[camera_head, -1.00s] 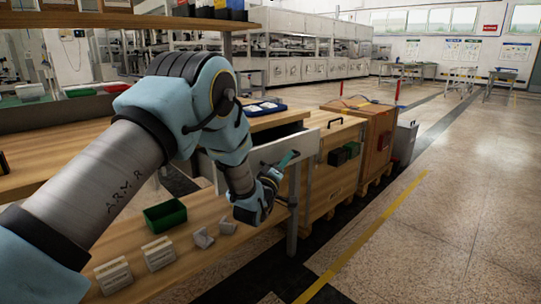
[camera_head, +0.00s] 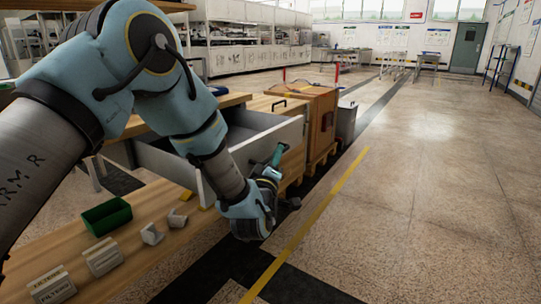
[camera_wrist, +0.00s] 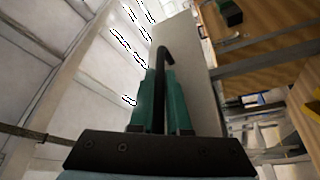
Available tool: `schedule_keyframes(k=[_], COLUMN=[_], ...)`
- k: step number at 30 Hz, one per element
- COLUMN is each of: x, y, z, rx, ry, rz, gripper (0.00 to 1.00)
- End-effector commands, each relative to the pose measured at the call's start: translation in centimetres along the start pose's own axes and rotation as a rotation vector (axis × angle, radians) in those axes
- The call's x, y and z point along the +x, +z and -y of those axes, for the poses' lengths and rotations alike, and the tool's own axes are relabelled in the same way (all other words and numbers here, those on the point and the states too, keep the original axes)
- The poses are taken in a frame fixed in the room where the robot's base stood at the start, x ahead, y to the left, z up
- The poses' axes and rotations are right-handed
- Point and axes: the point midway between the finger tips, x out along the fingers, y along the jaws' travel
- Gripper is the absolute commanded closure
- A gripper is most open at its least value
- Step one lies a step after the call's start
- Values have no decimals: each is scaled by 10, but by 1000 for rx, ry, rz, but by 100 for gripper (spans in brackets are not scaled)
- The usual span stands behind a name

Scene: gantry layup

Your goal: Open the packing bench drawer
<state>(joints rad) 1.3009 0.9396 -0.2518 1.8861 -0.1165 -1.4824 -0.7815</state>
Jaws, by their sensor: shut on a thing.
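The packing bench drawer (camera_head: 238,132) stands pulled out, its open grey inside showing behind the pale front panel (camera_head: 290,132). My gripper (camera_head: 279,156) is at the outer face of that panel, its green fingers shut on the drawer handle. In the wrist view, the dark handle (camera_wrist: 159,92) runs between the green fingers of my gripper (camera_wrist: 160,78). The drawer front (camera_wrist: 188,42) rises behind it as a pale panel. My arm hides part of the drawer and bench in the head view.
On the bench's wooden lower shelf (camera_head: 160,192) are a green bin (camera_head: 107,216), white labelled boxes (camera_head: 103,256) and small pale pieces (camera_head: 152,234). A wooden crate (camera_head: 312,103) stands beyond the drawer. The floor (camera_head: 420,190) to the right of the yellow line is clear.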

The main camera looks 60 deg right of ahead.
Motion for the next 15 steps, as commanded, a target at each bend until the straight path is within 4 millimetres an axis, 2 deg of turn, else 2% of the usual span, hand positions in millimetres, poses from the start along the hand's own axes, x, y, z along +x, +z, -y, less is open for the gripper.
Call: schedule_keyframes(k=[9, 10, 15], x=[0, 0, 0], y=[0, 0, 0], z=[0, 0, 0], rx=[0, 0, 0], ry=[-1, -1, -1], rz=[0, 0, 0], gripper=[100, 83, 64])
